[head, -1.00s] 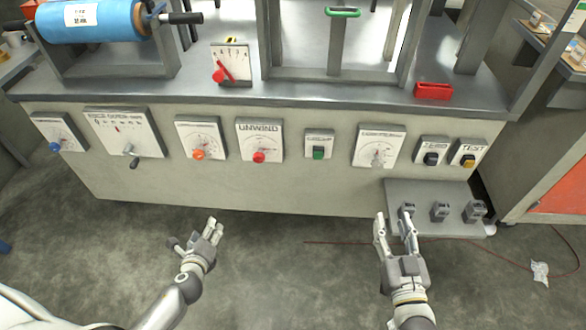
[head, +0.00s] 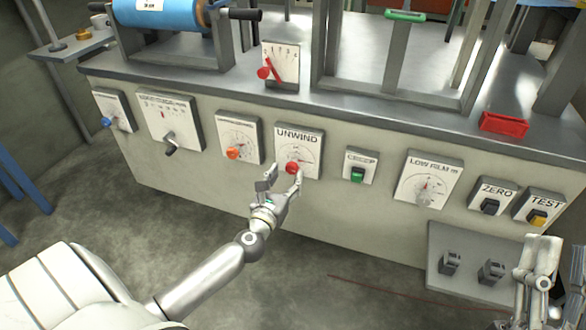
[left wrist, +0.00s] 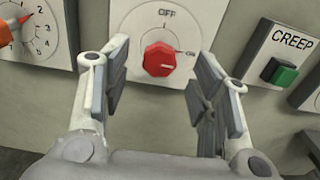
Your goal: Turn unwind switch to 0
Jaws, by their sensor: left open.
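The UNWIND switch (head: 291,168) is a round red knob low on a white plate (head: 300,138) on the front panel. In the left wrist view the red knob (left wrist: 159,60) sits under the word OFF, and its light pointer line points right, toward a mark at the plate's right side. My left gripper (head: 284,180) is open just in front of and below the knob. Its fingers stand left and right of the knob in the wrist view, with gaps on both sides. My right gripper (head: 545,262) is at the lower right, away from the switch; its opening is unclear.
An orange knob (head: 232,153) is on the plate to the left. A green CREEP switch (head: 357,174) is to the right. The low-film dial (head: 428,180) and ZERO switch (head: 490,206) lie farther right.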

